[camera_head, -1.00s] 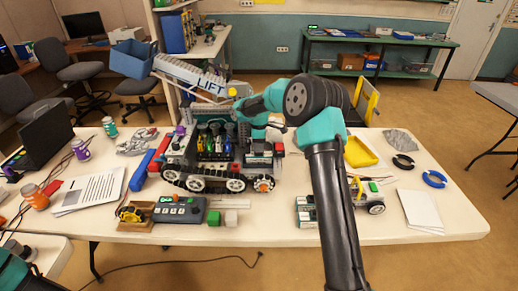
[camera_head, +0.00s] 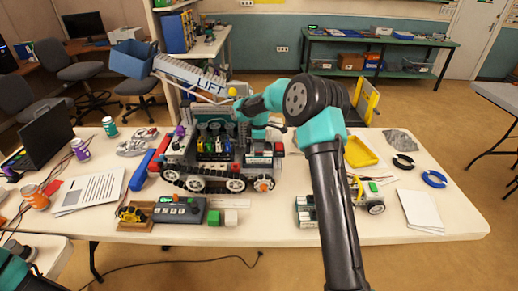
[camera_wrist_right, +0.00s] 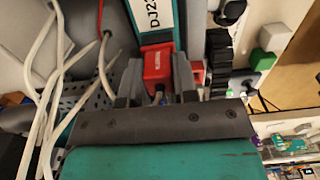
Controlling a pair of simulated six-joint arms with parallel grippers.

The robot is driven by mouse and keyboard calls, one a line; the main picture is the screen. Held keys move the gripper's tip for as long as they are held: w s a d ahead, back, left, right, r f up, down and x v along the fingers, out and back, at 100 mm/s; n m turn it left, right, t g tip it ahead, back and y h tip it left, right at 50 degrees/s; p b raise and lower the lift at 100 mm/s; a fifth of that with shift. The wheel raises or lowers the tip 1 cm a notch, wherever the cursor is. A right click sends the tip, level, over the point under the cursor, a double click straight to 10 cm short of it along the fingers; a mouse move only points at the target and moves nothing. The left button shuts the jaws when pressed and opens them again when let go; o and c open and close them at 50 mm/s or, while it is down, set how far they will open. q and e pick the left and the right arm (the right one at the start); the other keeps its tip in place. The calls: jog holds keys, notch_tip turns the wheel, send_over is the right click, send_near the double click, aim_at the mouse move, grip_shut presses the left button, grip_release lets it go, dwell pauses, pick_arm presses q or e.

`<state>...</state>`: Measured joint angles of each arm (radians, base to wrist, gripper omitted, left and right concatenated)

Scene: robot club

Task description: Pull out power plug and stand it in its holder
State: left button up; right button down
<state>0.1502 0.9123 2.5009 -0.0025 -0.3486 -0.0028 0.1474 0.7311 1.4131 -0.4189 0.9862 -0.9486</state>
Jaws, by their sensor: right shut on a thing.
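In the right wrist view a red power plug (camera_wrist_right: 157,64) with small lettering sits between the two dark fingers of my right gripper (camera_wrist_right: 156,88), which is shut on it. I cannot pick out the plug's holder for certain.
White cables (camera_wrist_right: 45,75) run beside my right gripper. In the head view, a wooden stand with a yellow item (camera_head: 131,214), a grey control box (camera_head: 180,210) and small blocks (camera_head: 230,217) are at the table's front. A yellow tray (camera_head: 360,152) lies right of my arm.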

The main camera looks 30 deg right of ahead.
jog(key=shift+r, duration=2.4)
dwell(0.6)
jog(key=shift+r, duration=0.85)
jog(key=a+f, duration=0.2)
jog(key=a, duration=0.1)
jog(key=a+f, duration=0.2)
jog(key=a, duration=0.2)
jog(key=w+a+f, duration=0.1)
jog(key=a+f, duration=0.1)
jog(key=a, duration=0.1)
jog(key=shift+a+f, duration=0.35)
jog(key=shift+f, duration=0.15)
jog(key=shift+f, duration=0.95)
jog(key=shift+f, duration=0.75)
dwell(1.0)
